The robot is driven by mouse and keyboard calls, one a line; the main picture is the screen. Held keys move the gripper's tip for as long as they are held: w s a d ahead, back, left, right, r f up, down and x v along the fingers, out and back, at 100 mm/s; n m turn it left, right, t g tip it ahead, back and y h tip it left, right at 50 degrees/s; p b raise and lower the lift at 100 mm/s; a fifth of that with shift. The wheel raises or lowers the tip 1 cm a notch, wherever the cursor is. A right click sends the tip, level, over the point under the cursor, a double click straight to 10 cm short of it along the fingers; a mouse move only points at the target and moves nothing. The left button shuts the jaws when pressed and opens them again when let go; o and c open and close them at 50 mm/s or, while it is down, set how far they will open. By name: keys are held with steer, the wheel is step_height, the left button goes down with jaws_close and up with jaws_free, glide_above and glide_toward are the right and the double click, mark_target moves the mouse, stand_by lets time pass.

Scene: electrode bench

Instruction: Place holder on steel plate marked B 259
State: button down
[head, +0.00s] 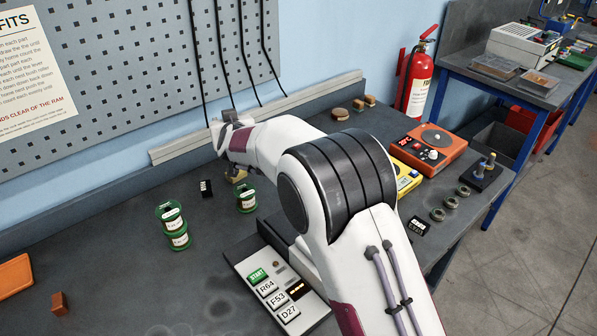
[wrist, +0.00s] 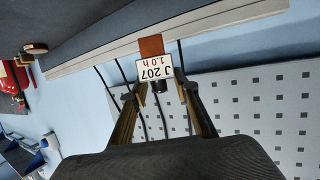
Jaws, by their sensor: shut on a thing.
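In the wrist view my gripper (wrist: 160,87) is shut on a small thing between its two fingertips. A white tag reading "J 207 1.0 h" (wrist: 154,68) shows upside down at the fingertips, with a red-brown block (wrist: 151,46) directly beyond it. The held thing seems to be the holder, but its full shape is hidden. The bench surface shows at the top of the wrist view, apart from the fingers. In the head view my arm hides most of the gripper, near the wall trunking. I cannot make out a plate marked B 259 in either view.
Green-ended labelled pots (head: 178,240) and another one (head: 246,198) stand on the bench, near a small black tag (head: 206,188). A START panel (head: 258,276) lies in front. An orange device (head: 430,148) and dark rings (head: 438,214) are at right. The bench's left middle has free room.

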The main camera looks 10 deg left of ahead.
steer(key=w+d+f+m+h, duration=0.1)
steer(key=w+d+m+h, duration=0.1)
steer(key=d, duration=0.7)
steer(key=w+d+f+m+t+h, duration=0.1)
steer(key=w+d+m+h, duration=0.1)
steer(key=d, duration=0.7)
steer(key=shift+w+d+f+m+h, duration=0.3)
steer(key=shift+d+m+h, duration=0.1)
steer(key=shift+h, duration=0.4)
steer(key=shift+f, duration=0.1)
step_height(320, 180, down, 6)
steer(key=shift+f, duration=0.1)
steer(key=shift+f, duration=1.8)
steer(key=shift+f, duration=0.1)
